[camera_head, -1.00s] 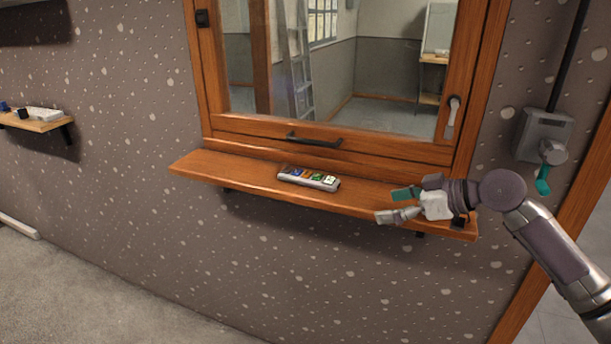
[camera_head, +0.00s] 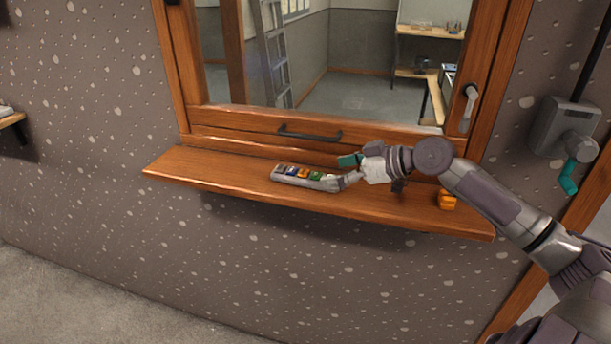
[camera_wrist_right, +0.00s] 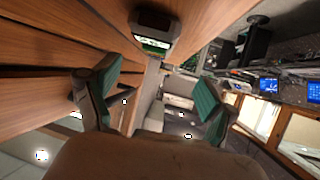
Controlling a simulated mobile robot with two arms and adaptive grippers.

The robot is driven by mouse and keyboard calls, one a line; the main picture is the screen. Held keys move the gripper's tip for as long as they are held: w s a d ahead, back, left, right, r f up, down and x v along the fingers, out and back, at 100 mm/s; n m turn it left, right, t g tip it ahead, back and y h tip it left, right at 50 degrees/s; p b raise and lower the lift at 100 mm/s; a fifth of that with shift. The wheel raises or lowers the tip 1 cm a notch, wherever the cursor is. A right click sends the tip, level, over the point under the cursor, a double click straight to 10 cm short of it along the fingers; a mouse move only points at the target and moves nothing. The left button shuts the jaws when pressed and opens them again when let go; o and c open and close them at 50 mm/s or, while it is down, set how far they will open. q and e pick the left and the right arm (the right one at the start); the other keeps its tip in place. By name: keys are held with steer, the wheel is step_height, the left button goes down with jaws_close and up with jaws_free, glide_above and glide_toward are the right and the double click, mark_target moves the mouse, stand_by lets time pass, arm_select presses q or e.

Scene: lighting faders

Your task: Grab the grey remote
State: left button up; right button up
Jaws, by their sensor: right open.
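The grey remote (camera_head: 300,177), with several coloured buttons, lies flat on the wooden sill below the window. It also shows at the top of the right wrist view (camera_wrist_right: 154,32), end-on. My right gripper (camera_head: 346,169) is open and empty at the remote's right end, its fingers pointing left along the sill. One fingertip overlaps the remote's right end in the head view; I cannot tell whether they touch. In the right wrist view both green-padded fingers (camera_wrist_right: 152,95) are spread apart, with the remote ahead of them and not between them. My left gripper is not in view.
The wooden sill (camera_head: 215,178) is clear left of the remote. An orange object (camera_head: 447,199) sits at its right end, near my arm. The window frame with a black handle (camera_head: 310,134) rises behind. A grey wall box (camera_head: 558,125) with a teal-tipped lever is at the right.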

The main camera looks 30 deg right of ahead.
mark_target(307, 172)
steer(key=shift+x, duration=1.25)
steer(key=w+p, duration=0.1)
steer(key=w+a+p, duration=0.1)
steer(key=w+f+p, duration=0.1)
steer(key=w, duration=0.1)
steer(key=shift+a, duration=0.15)
steer(key=shift+w+a+f, duration=0.2)
steer(key=shift+w+f, duration=0.2)
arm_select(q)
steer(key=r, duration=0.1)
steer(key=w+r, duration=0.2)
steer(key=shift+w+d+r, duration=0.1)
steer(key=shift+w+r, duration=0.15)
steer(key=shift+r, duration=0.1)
arm_select(e)
steer(key=c, duration=1.4)
